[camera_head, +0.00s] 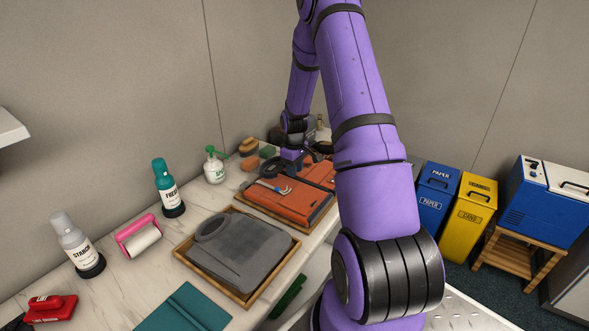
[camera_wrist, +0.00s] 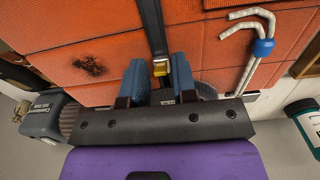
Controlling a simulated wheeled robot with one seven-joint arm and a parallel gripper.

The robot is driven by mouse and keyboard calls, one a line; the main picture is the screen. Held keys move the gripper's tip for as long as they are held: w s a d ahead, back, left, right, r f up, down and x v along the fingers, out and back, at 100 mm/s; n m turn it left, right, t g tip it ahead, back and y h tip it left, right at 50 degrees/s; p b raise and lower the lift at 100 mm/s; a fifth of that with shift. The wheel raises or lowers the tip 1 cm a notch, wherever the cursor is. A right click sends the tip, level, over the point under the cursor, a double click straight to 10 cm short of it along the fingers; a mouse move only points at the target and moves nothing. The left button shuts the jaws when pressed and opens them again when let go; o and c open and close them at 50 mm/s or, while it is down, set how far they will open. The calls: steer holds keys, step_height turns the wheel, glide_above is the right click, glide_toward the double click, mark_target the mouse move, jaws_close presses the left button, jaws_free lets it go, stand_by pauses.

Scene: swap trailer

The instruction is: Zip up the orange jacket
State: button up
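The orange jacket (camera_head: 288,201) lies folded flat on the counter, partly hidden by my arm in the head view. In the wrist view its orange cloth (camera_wrist: 80,65) fills the upper part, with a dark burnt-looking patch on the left. A black zip strip (camera_wrist: 152,25) runs down to a small yellow zip pull (camera_wrist: 160,69). My gripper (camera_wrist: 161,80) points down at the jacket, its blue finger pads close together on either side of the pull, which fills the gap. The fingertips are hard to make out in the head view.
A grey garment sits in a wooden tray (camera_head: 181,257) nearer. Bottles, a green-topped sprayer (camera_head: 214,165) and a pink lint roller (camera_head: 139,236) stand along the wall.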

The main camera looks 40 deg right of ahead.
jaws_close()
steer(key=shift+w+a, duration=0.25)
steer(key=shift+w, duration=0.95)
steer(key=shift+w+a, duration=0.2)
steer(key=shift+w, duration=0.95)
steer(key=shift+o, duration=1.7)
jaws_free()
